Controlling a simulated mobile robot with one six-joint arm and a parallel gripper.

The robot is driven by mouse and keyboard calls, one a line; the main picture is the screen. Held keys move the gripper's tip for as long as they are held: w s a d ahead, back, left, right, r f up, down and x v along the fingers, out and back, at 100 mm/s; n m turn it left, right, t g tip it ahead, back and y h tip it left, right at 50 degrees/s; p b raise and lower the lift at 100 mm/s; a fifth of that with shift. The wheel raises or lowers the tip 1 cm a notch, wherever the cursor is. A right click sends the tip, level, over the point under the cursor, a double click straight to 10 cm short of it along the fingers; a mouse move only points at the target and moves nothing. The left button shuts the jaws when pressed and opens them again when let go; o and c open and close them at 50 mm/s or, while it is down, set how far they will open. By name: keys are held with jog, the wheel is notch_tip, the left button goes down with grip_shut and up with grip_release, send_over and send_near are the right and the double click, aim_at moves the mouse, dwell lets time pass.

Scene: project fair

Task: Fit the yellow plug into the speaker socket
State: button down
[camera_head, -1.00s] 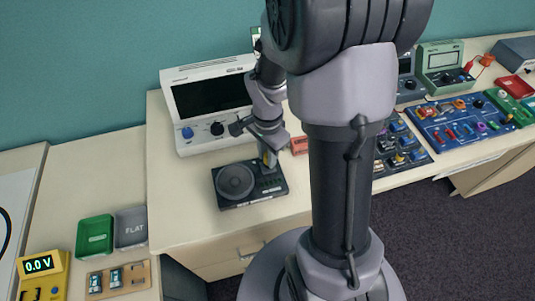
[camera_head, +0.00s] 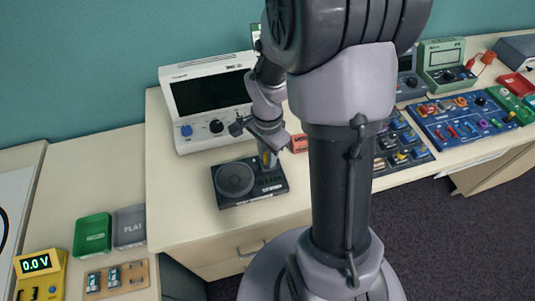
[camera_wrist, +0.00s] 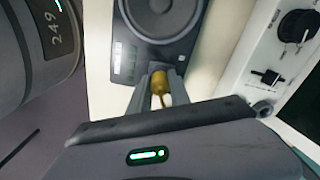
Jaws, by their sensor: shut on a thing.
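The speaker unit (camera_head: 235,180) is a dark box with a round speaker cone, lying on the cream bench below the white oscilloscope-like instrument. It also shows at the top of the wrist view (camera_wrist: 158,45). My gripper (camera_head: 268,158) is over the right part of the speaker unit. In the wrist view my gripper (camera_wrist: 160,92) is shut on the yellow plug (camera_wrist: 159,82), with its cord running back between the fingers. The plug's tip points towards the speaker unit's panel. The socket is hidden behind the plug and fingers, so I cannot tell whether the plug is in it.
The white instrument (camera_head: 208,100) with a dark screen stands close behind the speaker unit. A red-orange block (camera_head: 299,143) is to the right. Green (camera_head: 93,235) and grey (camera_head: 130,227) trays lie on the left bench, with a yellow meter (camera_head: 40,275) reading 0.0 V. The bench left of the speaker unit is clear.

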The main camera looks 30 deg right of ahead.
jog(key=shift+f, duration=0.1)
jog(key=c, duration=1.1)
grip_release()
jog(key=o, duration=0.5)
jog(key=shift+c, duration=0.2)
notch_tip(320, 180, up, 8)
jog(key=p, duration=0.6)
